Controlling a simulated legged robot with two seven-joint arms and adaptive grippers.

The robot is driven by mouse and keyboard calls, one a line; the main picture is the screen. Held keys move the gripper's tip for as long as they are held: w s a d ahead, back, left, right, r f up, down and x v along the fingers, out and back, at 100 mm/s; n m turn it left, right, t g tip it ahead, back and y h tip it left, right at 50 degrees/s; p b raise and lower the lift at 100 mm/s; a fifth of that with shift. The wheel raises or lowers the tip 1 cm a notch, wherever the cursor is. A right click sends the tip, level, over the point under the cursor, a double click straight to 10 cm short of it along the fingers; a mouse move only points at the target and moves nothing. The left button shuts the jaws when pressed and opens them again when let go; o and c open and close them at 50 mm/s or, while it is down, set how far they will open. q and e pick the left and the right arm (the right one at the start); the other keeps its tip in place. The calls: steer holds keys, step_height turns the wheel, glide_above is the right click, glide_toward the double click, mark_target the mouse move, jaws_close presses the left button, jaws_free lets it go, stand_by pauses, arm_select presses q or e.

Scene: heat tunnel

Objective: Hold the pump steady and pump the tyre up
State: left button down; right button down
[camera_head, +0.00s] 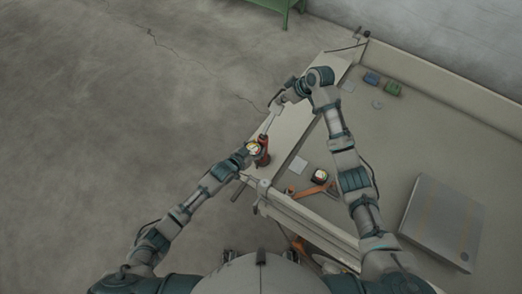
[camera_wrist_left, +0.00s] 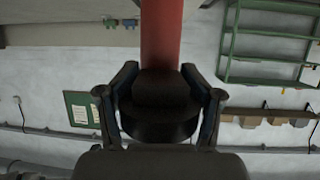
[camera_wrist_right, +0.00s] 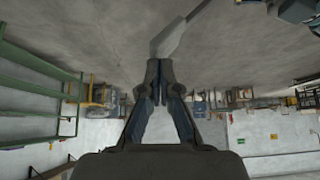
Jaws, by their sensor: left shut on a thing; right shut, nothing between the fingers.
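The red pump (camera_head: 264,158) stands on the narrow ledge beside the grey bed, with a round pale gauge on it and a pale rod (camera_head: 268,122) rising from it. My left gripper (camera_head: 253,154) is at the pump body. In the left wrist view its fingers (camera_wrist_left: 160,100) are shut on a dark part of the pump, below the red cylinder (camera_wrist_left: 162,35). My right gripper (camera_head: 277,104) is by the rod's upper end. In the right wrist view its fingers (camera_wrist_right: 158,80) are shut and empty. A pale grey piece (camera_wrist_right: 172,40) lies just beyond the tips. I cannot make out a tyre.
On the grey bed lie an orange tool (camera_head: 312,190), a small round gauge-like item (camera_head: 319,176), a large grey case (camera_head: 442,222), and small blue (camera_head: 371,79) and green (camera_head: 392,88) blocks. Open concrete floor (camera_head: 110,110) lies to the left.

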steer(key=shift+r, duration=0.15)
stand_by(0.4)
step_height(320, 180, up, 7)
stand_by(0.6)
stand_by(0.4)
arm_select(q)
steer(key=shift+c, duration=0.5)
jaws_free()
